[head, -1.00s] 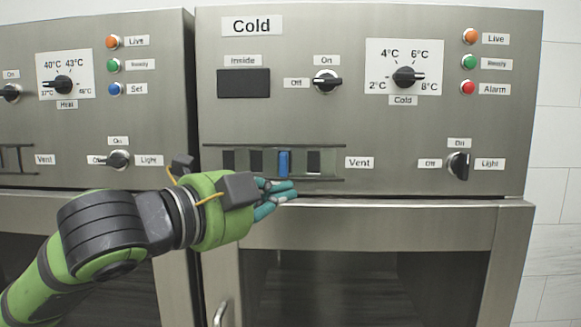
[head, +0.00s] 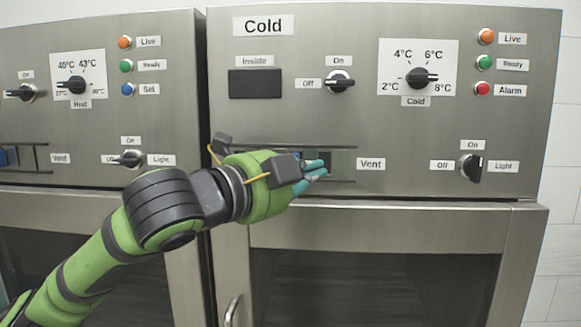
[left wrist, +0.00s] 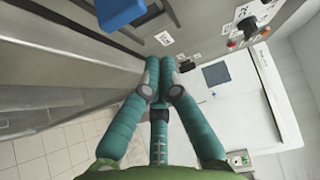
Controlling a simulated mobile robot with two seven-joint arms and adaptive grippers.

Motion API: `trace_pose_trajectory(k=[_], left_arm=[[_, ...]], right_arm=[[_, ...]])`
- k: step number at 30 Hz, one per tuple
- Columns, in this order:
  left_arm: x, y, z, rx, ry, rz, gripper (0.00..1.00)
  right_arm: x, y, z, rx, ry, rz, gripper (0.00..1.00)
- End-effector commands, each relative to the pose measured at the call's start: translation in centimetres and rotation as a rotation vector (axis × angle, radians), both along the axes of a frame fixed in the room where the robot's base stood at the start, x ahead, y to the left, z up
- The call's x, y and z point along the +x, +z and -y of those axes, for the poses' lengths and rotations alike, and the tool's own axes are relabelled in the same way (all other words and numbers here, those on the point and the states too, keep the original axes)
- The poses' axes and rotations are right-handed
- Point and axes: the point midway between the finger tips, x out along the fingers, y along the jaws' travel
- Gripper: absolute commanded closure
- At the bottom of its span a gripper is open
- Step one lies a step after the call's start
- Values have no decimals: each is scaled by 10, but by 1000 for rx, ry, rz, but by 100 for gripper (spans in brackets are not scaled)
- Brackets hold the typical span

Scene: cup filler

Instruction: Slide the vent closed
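The vent (head: 342,165) is a slotted slider between two rails on the front of the Cold cabinet, left of its "Vent" label (head: 371,164). My left gripper (head: 316,171) is in front of it and hides its left and middle part in the head view. The block appears apart from the fingertips in that view. My right gripper is not in view.
The Cold cabinet panel carries a temperature dial (head: 422,77), an On/Off knob (head: 340,82) and a light knob (head: 470,167). A glass-fronted door (head: 380,230) lies below.

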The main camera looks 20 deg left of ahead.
Motion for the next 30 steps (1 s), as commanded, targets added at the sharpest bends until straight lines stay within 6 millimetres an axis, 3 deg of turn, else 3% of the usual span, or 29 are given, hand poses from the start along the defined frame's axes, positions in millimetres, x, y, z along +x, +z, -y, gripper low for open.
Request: trace_pose_trajectory(k=[7,9,16,30], left_arm=[[41,2,18,0,-1,-2,100],[37,1,4,2,7,1,100],[30,1,-18,1,3,0,100],[27,0,-23,1,0,1,100]], right_arm=[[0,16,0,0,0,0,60],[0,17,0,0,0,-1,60],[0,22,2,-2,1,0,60],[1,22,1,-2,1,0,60]])
